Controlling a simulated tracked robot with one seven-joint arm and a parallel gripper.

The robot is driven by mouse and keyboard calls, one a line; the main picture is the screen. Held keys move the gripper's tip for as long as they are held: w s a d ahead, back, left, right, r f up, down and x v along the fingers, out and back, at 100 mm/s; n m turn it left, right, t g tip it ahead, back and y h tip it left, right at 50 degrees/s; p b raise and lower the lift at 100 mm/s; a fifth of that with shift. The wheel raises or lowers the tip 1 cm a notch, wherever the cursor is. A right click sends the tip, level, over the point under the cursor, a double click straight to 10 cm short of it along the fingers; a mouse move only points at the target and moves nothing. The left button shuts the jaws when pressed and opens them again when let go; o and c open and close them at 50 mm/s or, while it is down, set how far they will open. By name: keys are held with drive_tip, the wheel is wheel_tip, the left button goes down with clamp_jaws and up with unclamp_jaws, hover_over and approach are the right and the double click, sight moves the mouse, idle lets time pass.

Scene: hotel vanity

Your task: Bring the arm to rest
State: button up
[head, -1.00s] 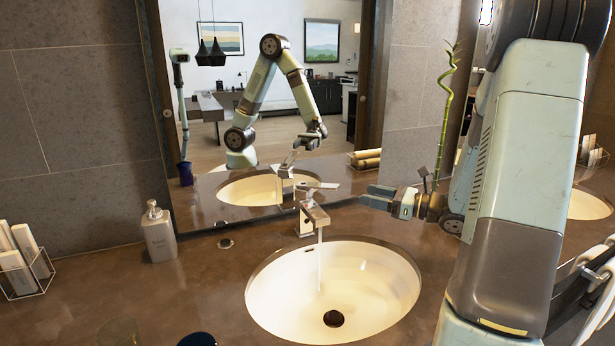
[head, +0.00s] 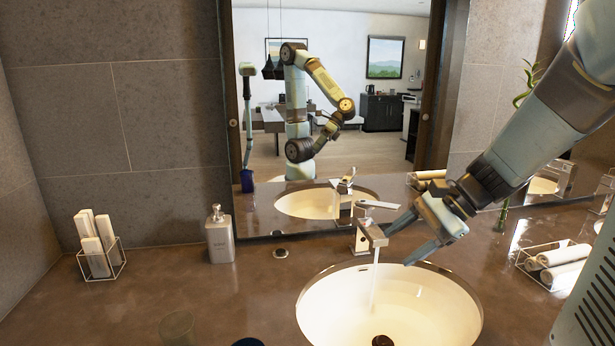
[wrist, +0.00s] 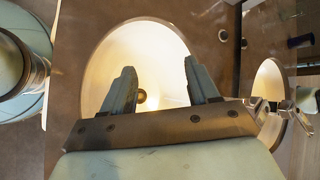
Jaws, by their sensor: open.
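My gripper (head: 403,242) is open and empty in the head view, above the back right rim of the sink, just right of the tap. My arm reaches down to it from the upper right. In the wrist view my gripper's two fingers (wrist: 160,88) are spread apart over the basin, with nothing between them. The tap (head: 368,236) is a square metal one with its lever tilted up, and a thin stream of water runs from it into the white sink (head: 330,310). The sink also shows in the wrist view (wrist: 155,45).
A soap bottle (head: 220,236) and a wire holder with white packets (head: 98,246) stand on the counter at left. A rack of rolled towels (head: 560,262) is at right. A large mirror (head: 390,140) stands behind. Two round items sit at the front edge.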

drive_tip(key=s+d+r+n+t+h, duration=0.4)
drive_tip(key=s+r+n+h, duration=0.3)
drive_tip(key=s+n, duration=0.3)
drive_tip(key=shift+d+n+t+h, duration=0.15)
drive_tip(key=shift+n+t+h, duration=0.25)
drive_tip(key=shift+h, duration=0.5)
drive_tip(key=shift+r, duration=0.1)
idle(0.3)
